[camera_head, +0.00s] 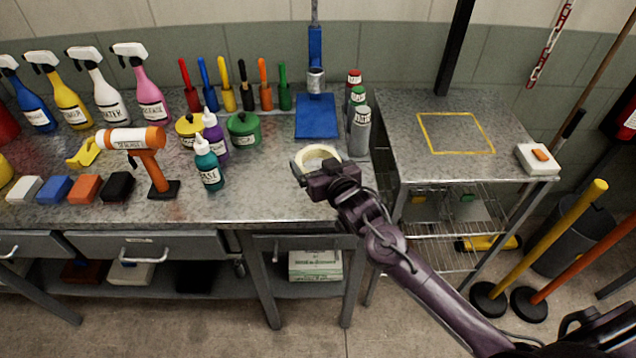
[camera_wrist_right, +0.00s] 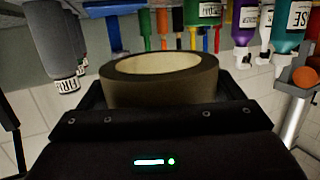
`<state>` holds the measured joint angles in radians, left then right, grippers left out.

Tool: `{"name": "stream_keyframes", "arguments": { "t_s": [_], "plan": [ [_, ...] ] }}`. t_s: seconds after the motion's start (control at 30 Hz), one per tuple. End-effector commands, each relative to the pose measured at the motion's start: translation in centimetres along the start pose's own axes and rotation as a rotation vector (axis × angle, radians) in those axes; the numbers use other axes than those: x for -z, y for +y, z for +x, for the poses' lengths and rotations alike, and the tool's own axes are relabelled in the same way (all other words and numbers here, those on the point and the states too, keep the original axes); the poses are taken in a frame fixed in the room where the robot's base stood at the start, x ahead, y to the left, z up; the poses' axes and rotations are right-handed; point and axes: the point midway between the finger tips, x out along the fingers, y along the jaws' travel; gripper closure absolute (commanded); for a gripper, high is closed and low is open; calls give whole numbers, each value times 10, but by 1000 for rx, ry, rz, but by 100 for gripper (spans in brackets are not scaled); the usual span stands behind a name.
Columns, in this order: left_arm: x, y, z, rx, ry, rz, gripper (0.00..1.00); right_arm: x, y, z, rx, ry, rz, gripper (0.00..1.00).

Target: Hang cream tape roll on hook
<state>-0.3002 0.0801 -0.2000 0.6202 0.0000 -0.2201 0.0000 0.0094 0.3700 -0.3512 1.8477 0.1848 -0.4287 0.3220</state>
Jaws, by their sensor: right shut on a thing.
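I cannot make out a hook for certain in either view. My left gripper is not in view.
Dropper bottles (camera_head: 208,168) and an orange tool on a stand (camera_head: 150,165) are to the left. The steel side table (camera_head: 410,150) on the right is mostly clear.

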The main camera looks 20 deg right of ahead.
Motion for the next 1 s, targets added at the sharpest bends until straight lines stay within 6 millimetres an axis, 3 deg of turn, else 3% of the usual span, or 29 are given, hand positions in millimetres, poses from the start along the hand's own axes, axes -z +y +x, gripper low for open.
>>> {"name": "stream_keyframes", "arguments": {
  "t_s": [0.1, 0.37, 0.5, 0.6, 1.0],
  "plan": [
    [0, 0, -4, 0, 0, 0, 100, -22, 0, 5, 0, 0, 1, 37],
    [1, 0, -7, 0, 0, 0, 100, -46, 0, 10, 0, 0, 1, 37],
    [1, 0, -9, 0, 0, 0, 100, -68, 0, 14, -1, 0, 0, 37],
    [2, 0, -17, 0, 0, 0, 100, -75, 0, 16, 0, 1, 1, 37],
    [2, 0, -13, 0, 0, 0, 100, -84, 0, 17, 0, 2, 1, 37]
  ]
}}
